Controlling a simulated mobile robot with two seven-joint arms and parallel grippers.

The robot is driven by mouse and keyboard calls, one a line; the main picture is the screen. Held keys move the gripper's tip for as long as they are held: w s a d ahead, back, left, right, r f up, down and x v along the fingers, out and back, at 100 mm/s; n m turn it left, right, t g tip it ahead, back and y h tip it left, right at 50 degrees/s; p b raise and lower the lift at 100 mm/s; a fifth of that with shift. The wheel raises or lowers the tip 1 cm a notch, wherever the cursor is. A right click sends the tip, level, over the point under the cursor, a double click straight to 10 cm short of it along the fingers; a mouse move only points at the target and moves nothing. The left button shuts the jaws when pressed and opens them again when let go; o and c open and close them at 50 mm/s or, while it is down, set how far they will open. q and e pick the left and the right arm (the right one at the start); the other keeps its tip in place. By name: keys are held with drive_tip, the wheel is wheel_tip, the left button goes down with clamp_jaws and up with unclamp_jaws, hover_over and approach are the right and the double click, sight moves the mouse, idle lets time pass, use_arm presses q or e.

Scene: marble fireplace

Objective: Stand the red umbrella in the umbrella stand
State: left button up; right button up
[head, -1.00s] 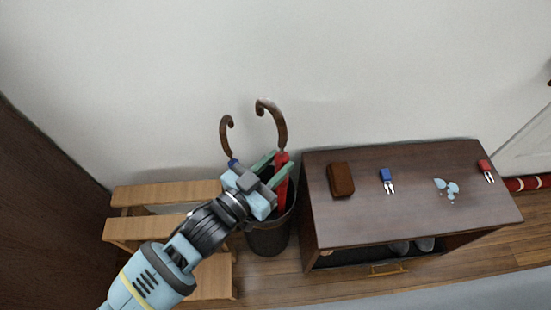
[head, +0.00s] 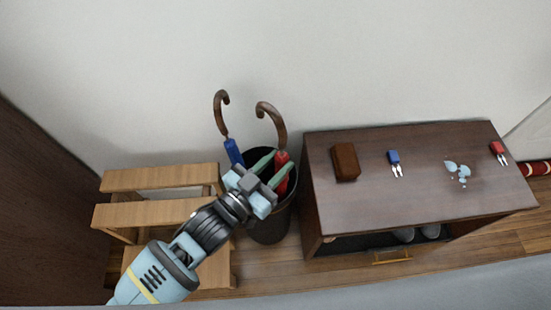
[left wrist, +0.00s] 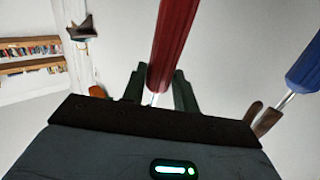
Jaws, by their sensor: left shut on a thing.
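The red umbrella (head: 282,157) has a brown hooked handle and stands nearly upright, with its lower part inside the dark umbrella stand (head: 269,230). My left gripper (head: 269,171) is shut on it just below the handle, above the stand's mouth. In the left wrist view the red umbrella (left wrist: 174,40) runs between the dark fingers (left wrist: 156,88). A blue umbrella (head: 234,151) with a similar handle leans to the left in the stand and shows in the wrist view too (left wrist: 306,66). The red umbrella's tip is hidden. My right gripper is out of view.
A wooden step stool (head: 160,178) stands close on the left of the stand. A dark wooden cabinet (head: 400,208) stands close on the right, bearing a brown box (head: 345,162), blue and red tagged keys and pale blue pieces. The wall is right behind.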

sight(277, 171)
use_arm(q)
drive_tip(key=shift+f+b, duration=0.75)
drive_tip(key=shift+f, duration=0.75)
